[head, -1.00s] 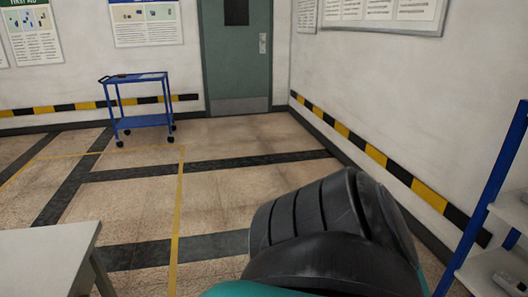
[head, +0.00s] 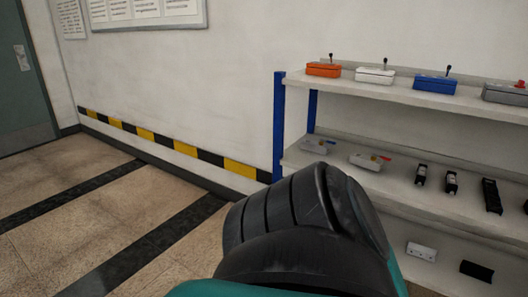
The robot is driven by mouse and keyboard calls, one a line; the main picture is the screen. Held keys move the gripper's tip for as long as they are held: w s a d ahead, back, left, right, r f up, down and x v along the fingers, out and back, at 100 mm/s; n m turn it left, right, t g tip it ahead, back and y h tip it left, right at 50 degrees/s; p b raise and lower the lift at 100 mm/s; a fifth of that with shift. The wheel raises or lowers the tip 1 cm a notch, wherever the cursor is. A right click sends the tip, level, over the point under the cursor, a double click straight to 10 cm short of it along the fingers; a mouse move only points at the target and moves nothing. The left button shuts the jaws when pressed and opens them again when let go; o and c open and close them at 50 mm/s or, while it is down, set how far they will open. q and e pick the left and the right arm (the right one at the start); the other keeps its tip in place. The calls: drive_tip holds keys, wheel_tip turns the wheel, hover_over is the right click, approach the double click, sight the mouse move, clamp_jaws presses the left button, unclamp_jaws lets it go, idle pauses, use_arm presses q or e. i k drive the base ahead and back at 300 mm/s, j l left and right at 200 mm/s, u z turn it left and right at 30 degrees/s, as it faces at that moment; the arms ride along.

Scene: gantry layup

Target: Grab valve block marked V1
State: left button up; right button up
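No V1 marking is readable, so I cannot tell which item is the valve block. On the middle shelf of a rack at the right, a small grey block with a coloured top part (head: 320,146) sits at the left. A similar grey block with a red-tipped part (head: 370,162) sits to its right. On the top shelf stand an orange box (head: 323,70), a white box (head: 374,76) and a blue box (head: 435,85), each with a black lever. Neither gripper is in view; my own black and teal arm link hides part of the rack's lower left.
The rack has a blue upright (head: 279,125) at its left end. Black parts (head: 450,182) lie on the middle shelf, and a white block (head: 421,251) and a black block (head: 477,271) lie lower. Open floor (head: 150,225) lies to the left, along the wall.

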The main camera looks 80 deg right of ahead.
sight(372, 163)
drive_tip(key=z, duration=3.35)
